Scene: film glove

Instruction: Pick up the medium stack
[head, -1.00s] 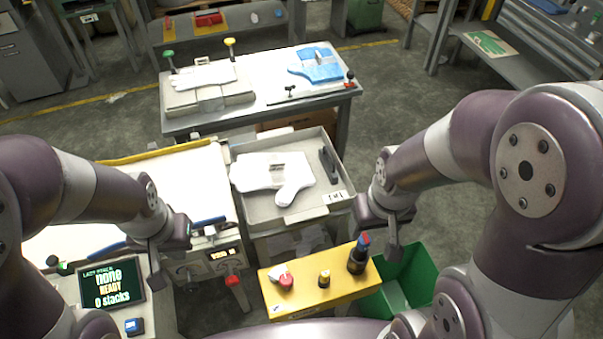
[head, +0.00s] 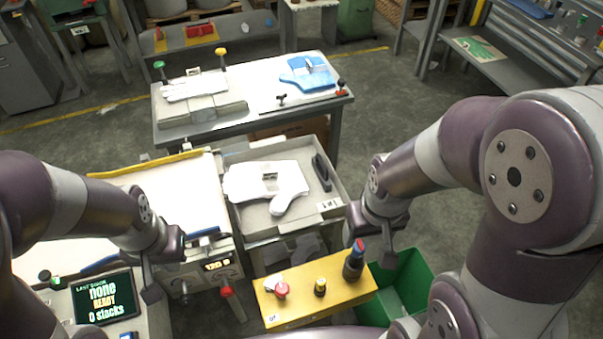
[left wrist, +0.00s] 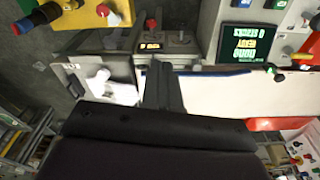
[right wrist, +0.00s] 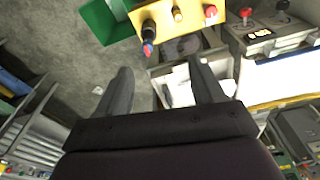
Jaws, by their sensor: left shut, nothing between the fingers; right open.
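Three flat glove-shaped stacks show in the head view. One white stack (head: 265,182) lies in a grey tray (head: 243,226) in the middle. Another white stack (head: 196,84) lies on a grey block on the back table, and a blue stack (head: 306,74) lies to its right. No size mark on them is readable, so I cannot tell which is the medium one. My left gripper (head: 149,283) is shut and empty over the front of the left machine; its closed fingers show in the left wrist view (left wrist: 161,86). My right gripper (head: 370,250) is open and empty, right of the tray; its spread fingers show in the right wrist view (right wrist: 162,85).
A yellow stand (head: 312,296) with several knobs and a dark bottle-like item stands in front of the tray. A green bin (head: 405,285) is right of it. A screen (head: 104,297) at left reads "none READY 0 stacks". A dark handled tool (head: 321,172) lies in the tray.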

